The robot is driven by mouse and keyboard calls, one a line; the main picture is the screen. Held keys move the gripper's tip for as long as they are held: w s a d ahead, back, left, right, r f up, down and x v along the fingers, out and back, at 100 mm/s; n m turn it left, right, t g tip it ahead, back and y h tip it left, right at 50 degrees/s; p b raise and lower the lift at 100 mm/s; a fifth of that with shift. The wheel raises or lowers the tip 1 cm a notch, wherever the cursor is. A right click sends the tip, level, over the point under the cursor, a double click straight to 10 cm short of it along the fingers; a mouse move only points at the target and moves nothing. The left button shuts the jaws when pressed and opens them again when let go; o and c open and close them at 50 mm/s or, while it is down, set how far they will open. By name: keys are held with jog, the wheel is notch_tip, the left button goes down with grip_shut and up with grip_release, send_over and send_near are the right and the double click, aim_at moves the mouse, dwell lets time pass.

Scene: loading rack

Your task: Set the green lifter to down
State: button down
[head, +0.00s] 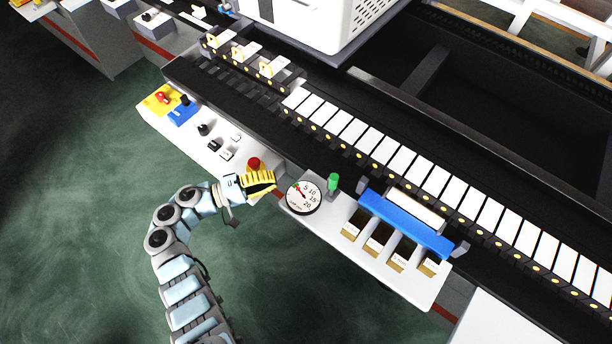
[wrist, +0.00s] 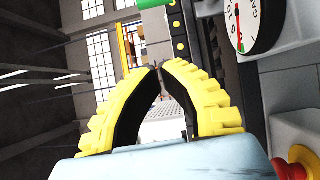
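The green lifter (head: 333,181) is a small green handle standing upright on the white panel, just right of the round gauge in the head view. Part of it also shows at the top edge of the wrist view (wrist: 154,4). My gripper (head: 273,181) has yellow ribbed fingers and is left of the gauge, apart from the lifter. In the wrist view its fingertips (wrist: 159,68) meet, with nothing seen between them.
The gauge (head: 304,197) stands between my gripper and the lifter. A red button (head: 254,164) is close behind my gripper. A blue bar (head: 405,224) lies right of the lifter, with labelled brown slots (head: 375,245) below it. A conveyor of white slats (head: 420,175) runs behind.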

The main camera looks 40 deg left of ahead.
aim_at(334, 185)
jog(key=s+d+p+x, duration=0.1)
jog(key=d+x, duration=0.1)
jog(key=x, duration=1)
jog(key=shift+d+p, duration=0.3)
